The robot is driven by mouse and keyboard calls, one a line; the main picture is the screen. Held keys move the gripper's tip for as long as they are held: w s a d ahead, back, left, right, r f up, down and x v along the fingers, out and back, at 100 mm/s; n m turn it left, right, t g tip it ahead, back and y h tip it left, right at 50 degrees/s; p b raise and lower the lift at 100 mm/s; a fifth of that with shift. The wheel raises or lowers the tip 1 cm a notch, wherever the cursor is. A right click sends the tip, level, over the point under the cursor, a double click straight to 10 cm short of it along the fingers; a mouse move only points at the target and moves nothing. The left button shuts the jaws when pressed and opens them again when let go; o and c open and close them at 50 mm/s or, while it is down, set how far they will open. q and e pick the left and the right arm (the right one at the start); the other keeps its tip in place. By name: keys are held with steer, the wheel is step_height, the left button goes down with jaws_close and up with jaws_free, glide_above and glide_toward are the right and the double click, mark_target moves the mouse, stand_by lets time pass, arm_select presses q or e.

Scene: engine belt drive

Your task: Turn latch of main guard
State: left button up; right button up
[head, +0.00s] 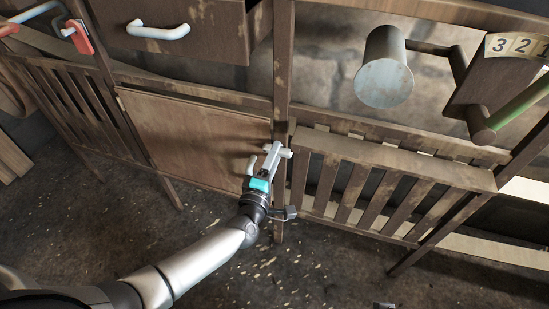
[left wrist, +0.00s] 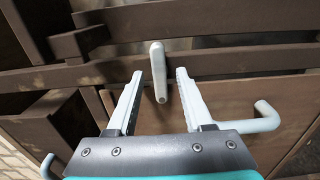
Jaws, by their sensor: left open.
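The main guard appears to be the plain wooden panel (head: 190,138) in the head view, though I cannot be certain. A pale latch lever (head: 287,153) sits by the post at its upper right. In the left wrist view the latch (left wrist: 158,72) points toward me, between the two fingertips. My left gripper (head: 271,157) is open in front of it, its fingers on either side with gaps visible in the left wrist view (left wrist: 160,76). No grip on the latch shows. The gripper hides part of the latch in the head view. My right gripper is not in view.
A pale curved handle (left wrist: 256,122) stands right of the fingers in the left wrist view. A slatted wooden guard (head: 380,195) is right of the post. Above are a drawer handle (head: 158,31), a grey cylinder (head: 384,75) and a number block (head: 515,46).

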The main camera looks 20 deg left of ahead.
arm_select(q)
jaws_close()
stand_by(0.4)
